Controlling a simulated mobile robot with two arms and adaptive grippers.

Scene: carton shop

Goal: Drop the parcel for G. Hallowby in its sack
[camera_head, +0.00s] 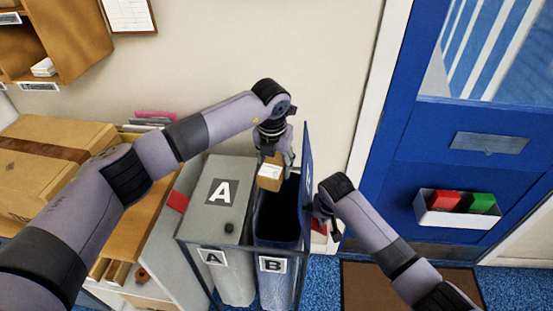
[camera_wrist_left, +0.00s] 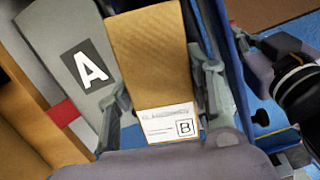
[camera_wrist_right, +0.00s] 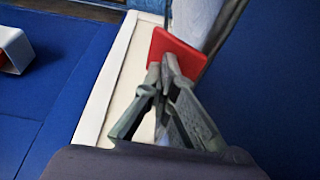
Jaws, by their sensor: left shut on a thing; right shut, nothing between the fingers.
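The parcel (camera_head: 270,174) is a small brown carton with a white label. In the left wrist view the parcel (camera_wrist_left: 155,60) fills the middle, and its label shows a boxed B; the name line is too blurred to read. My left gripper (camera_head: 276,158) is shut on it and holds it above the open mouth of sack B (camera_head: 275,225). Sack A (camera_head: 217,197) stands to the left with its grey lid closed. Sack B's blue lid (camera_head: 306,185) stands upright. My right gripper (camera_head: 322,212) is shut and empty beside this lid; it also shows in the right wrist view (camera_wrist_right: 167,70).
A metal frame (camera_head: 238,247) surrounds both sacks. A counter with a large carton (camera_head: 45,165) stands at the left. A blue door (camera_head: 420,150) with a white tray (camera_head: 458,210) of red and green items is at the right. A brown mat (camera_head: 385,290) lies on the floor.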

